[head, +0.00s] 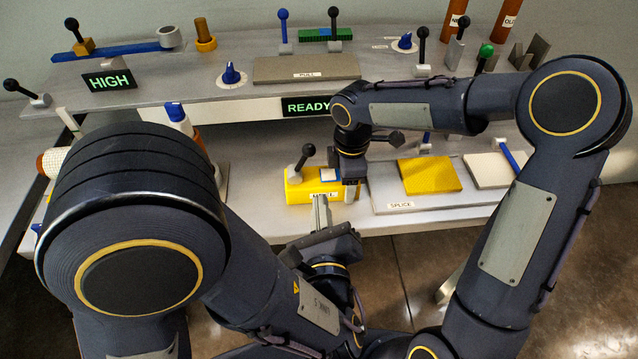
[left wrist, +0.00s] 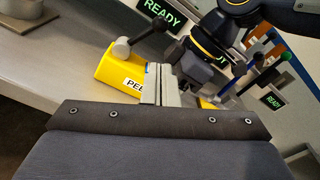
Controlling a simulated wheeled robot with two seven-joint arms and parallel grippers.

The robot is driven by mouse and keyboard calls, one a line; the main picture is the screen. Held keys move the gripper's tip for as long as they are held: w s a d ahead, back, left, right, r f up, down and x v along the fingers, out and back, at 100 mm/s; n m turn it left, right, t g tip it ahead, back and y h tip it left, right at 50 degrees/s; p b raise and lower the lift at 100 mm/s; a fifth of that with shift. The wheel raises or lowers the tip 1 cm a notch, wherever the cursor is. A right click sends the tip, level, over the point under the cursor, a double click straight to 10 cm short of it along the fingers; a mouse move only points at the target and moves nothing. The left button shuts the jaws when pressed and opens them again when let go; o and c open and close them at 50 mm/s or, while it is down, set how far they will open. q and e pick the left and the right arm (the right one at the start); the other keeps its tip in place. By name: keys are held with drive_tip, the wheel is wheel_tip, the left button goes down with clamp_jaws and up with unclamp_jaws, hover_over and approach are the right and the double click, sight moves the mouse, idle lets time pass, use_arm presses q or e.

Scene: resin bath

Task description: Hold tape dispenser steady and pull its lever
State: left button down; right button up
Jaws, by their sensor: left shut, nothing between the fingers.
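The yellow tape dispenser (head: 298,190), labelled PEEL, sits on the lower bench; its yellow body also shows in the left wrist view (left wrist: 118,67). Its lever (head: 303,161) has a black knob and rises from the dispenser's left part. My left gripper (head: 321,203) is shut and empty, its fingertips close in front of the dispenser's label; the same fingers show in the left wrist view (left wrist: 160,82). Whether they touch the dispenser I cannot tell. My right gripper (head: 352,186) points down at the dispenser's right end. Its fingertips are mostly hidden, so its opening and grip are unclear.
A grey plate labelled SPLICE (head: 425,203) with a yellow pad (head: 430,174) lies right of the dispenser. The upper shelf holds levers, blue knobs and a PULL plate (head: 308,68). A READY sign (head: 305,107) is on the shelf front. Bench front left of the dispenser is clear.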

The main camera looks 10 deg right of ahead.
sight(303, 161)
use_arm(q)
drive_tip(key=w, duration=0.9)
drive_tip(key=shift+w+d+f, duration=0.2)
drive_tip(key=shift+d+f, duration=0.1)
drive_tip(key=shift+d, duration=0.1)
